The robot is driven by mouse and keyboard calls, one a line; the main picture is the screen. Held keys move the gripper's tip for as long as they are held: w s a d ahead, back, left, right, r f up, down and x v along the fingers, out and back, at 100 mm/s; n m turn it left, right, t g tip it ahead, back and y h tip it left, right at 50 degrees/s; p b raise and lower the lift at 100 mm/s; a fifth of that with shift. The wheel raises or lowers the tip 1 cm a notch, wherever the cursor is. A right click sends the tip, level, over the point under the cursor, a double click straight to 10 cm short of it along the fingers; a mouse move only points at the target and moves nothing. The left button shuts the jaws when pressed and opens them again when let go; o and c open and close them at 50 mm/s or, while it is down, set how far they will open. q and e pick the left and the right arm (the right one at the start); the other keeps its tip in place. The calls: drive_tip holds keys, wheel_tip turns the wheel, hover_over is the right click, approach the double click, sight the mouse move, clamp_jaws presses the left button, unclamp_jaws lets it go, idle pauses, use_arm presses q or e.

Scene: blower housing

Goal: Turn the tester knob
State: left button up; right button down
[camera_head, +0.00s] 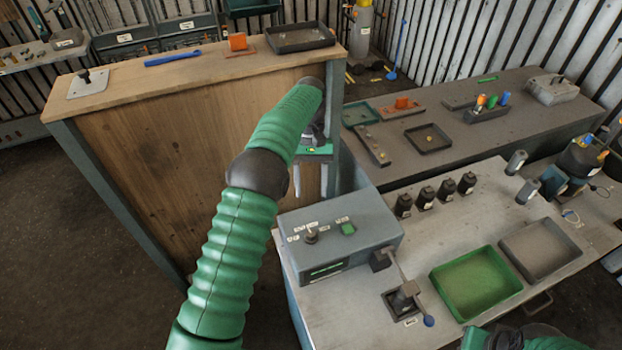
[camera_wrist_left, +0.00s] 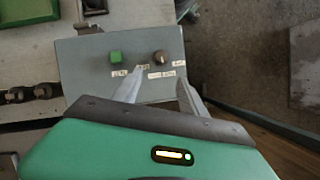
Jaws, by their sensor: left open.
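The tester (camera_head: 365,238) is a grey-blue box on the light workbench in the head view. Its dark round knob (camera_head: 310,236) sits on the top face, left of a square green button (camera_head: 348,229). My left gripper (camera_head: 310,182) is open and empty, its fingers pointing down above and behind the box. In the left wrist view the knob (camera_wrist_left: 161,57) lies just beyond the two spread fingertips (camera_wrist_left: 160,74), apart from them. Its pointer direction is too small to tell surely. A green and dark piece of my right arm shows at the bottom right; its fingers are hidden.
A lever with a blue ball (camera_head: 428,320) stands beside the tester's front right. A green tray (camera_head: 476,284), a grey tray (camera_head: 541,248) and several dark cylinders (camera_head: 425,197) are on the bench. A tall wooden panel (camera_head: 150,165) stands left of the tester.

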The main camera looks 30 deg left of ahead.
use_arm(q)
drive_tip(key=v, duration=0.4)
drive_tip(key=shift+a+p, duration=0.1)
drive_tip(key=shift+p, duration=0.25)
drive_tip(key=n+t+h+p, duration=0.25)
drive_tip(key=n+t, duration=0.25)
drive_tip(key=n, duration=1)
approach(310, 232)
drive_tip(key=p+x, duration=0.4)
drive_tip(key=x, duration=0.3)
drive_tip(key=shift+s+f, duration=0.1)
drive_tip(key=shift+f, duration=0.15)
drive_tip(key=shift+d+f, duration=0.4)
drive_tip(key=shift+f, duration=0.15)
drive_tip(key=shift+r, duration=0.1)
clamp_jaws()
